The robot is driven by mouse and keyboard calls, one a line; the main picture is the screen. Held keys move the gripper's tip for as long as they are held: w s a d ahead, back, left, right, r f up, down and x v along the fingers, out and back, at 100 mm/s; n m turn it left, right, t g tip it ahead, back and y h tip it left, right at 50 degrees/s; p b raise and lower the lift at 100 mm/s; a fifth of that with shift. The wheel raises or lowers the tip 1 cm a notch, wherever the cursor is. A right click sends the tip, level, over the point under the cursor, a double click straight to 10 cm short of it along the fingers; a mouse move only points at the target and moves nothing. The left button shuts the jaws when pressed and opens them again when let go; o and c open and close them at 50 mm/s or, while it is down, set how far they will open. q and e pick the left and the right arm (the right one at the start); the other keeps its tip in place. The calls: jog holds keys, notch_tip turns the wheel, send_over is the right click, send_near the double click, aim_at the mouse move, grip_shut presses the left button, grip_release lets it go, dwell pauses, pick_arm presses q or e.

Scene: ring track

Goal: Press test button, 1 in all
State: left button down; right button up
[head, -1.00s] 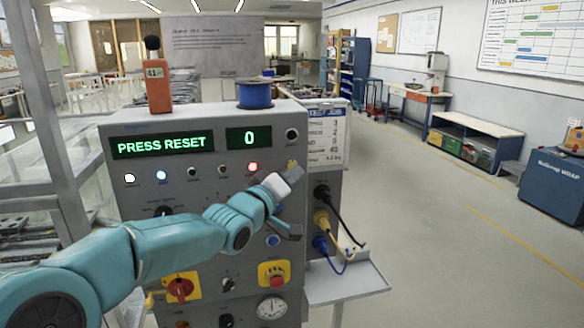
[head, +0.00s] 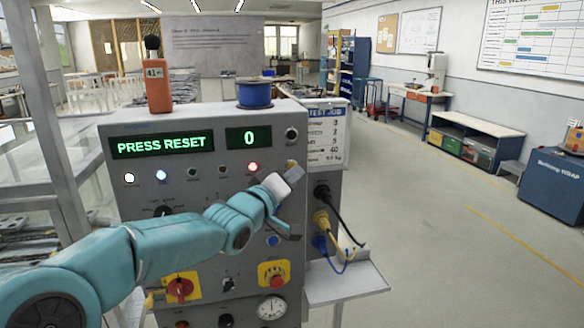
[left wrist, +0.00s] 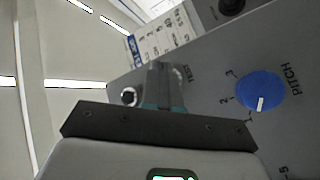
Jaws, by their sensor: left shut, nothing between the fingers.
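The grey test panel (head: 150,240) stands in front of me; its displays read PRESS RESET and 0. My left gripper (head: 292,178) is shut and empty at the panel's upper right, below a dark round knob (head: 291,134). A small yellowish part (head: 291,163) shows just above the fingertips. In the left wrist view the shut fingers (left wrist: 165,80) point at the panel beside the word TEST. The button at that label is not clearly visible behind the fingers; I cannot tell whether they touch it. My right gripper is not in view.
A blue PITCH knob (left wrist: 260,92) sits right of the fingers. The floor at right is open.

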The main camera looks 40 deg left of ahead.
pick_arm(q)
jog(key=shift+w+a, duration=0.1)
jog(key=shift+a, duration=0.05)
jog(key=shift+w+a, duration=0.2)
jog(key=shift+w+a+p, duration=0.25)
jog(key=shift+a+p, duration=0.05)
jog(key=shift+p, duration=0.3)
dwell(0.6)
dwell(0.4)
jog(key=shift+s+d+b, duration=0.55)
jog(key=shift+d+b, duration=0.1)
jog(key=shift+b, duration=0.2)
